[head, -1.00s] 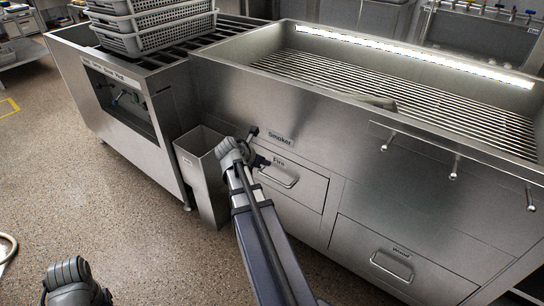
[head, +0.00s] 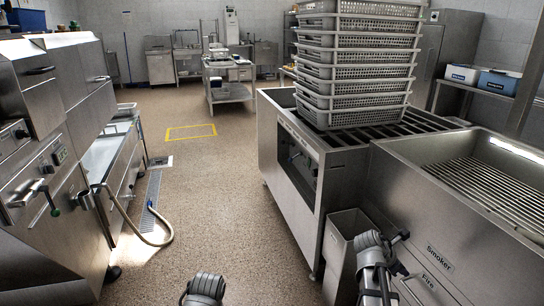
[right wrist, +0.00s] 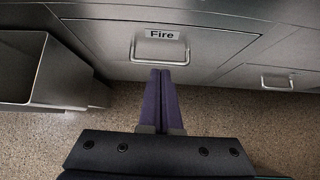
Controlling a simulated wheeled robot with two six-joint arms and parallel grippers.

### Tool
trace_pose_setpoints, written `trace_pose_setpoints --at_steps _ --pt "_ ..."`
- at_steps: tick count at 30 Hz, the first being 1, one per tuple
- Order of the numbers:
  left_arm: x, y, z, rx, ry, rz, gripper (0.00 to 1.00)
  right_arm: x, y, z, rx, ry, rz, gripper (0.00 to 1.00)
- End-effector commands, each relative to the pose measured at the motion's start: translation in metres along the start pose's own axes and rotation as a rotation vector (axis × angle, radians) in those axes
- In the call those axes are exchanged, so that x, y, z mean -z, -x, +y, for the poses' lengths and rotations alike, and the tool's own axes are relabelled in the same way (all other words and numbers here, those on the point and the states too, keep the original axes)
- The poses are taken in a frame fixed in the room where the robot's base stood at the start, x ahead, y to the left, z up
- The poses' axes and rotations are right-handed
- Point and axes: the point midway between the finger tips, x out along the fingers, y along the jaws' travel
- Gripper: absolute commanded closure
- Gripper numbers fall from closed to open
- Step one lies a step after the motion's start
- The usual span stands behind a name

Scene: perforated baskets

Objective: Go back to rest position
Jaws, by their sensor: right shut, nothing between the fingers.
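My right gripper (head: 398,268) is at the lower right of the head view, in front of the smoker unit, largely hidden by my own arm. In the right wrist view its two purple fingers (right wrist: 162,92) lie together, shut and empty. They point toward the drawer marked Fire (right wrist: 190,43) and appear just below its handle; I cannot tell whether they touch it. Part of my left arm shows at the bottom edge of the head view, but its gripper is out of sight.
A tall stack of grey perforated baskets (head: 357,60) stands on the slatted counter (head: 292,108). A narrow open metal bin (head: 343,262) is beside the smoker (head: 470,240). Steel machines (head: 45,170) and a hose (head: 150,240) are at left. The floor between is open.

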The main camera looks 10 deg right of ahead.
Motion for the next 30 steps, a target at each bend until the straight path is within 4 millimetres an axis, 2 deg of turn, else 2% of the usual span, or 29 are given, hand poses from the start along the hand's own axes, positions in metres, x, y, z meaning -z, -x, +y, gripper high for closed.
trace_pose_setpoints --at_steps 2,5,10,15,18,21,27,29,30 --pt "0.0 0.0 0.0 0.0 0.0 0.0 0.5 0.018 0.012 0.008 -0.017 -0.056 0.028 1.0" --pt "0.0 0.0 0.0 0.0 0.0 0.0 0.5 0.059 0.038 0.023 -0.04 -0.2 0.102 1.0" --pt "0.0 0.0 0.0 0.0 0.0 0.0 0.5 0.152 0.101 0.04 -0.019 -0.517 0.28 1.0" --pt "0.0 0.0 0.0 0.0 0.0 0.0 0.5 0.24 0.166 0.033 0.094 -0.8 0.435 1.0" --pt "0.0 0.0 0.0 0.0 0.0 0.0 0.5 0.28 0.198 0.021 0.181 -0.93 0.49 1.0" --pt "0.0 0.0 0.0 0.0 0.0 0.0 0.5 0.312 0.224 0.007 0.265 -1.031 0.522 1.0" --pt "0.0 0.0 0.0 0.0 0.0 0.0 0.5 0.36 0.267 -0.024 0.419 -1.184 0.54 1.0" --pt "0.0 0.0 0.0 0.0 0.0 0.0 0.5 0.372 0.278 -0.034 0.465 -1.224 0.537 1.0" --pt "-0.001 0.016 -0.002 0.0 0.0 0.0 0.5 0.36 0.289 -0.033 0.47 -1.234 0.534 1.0"
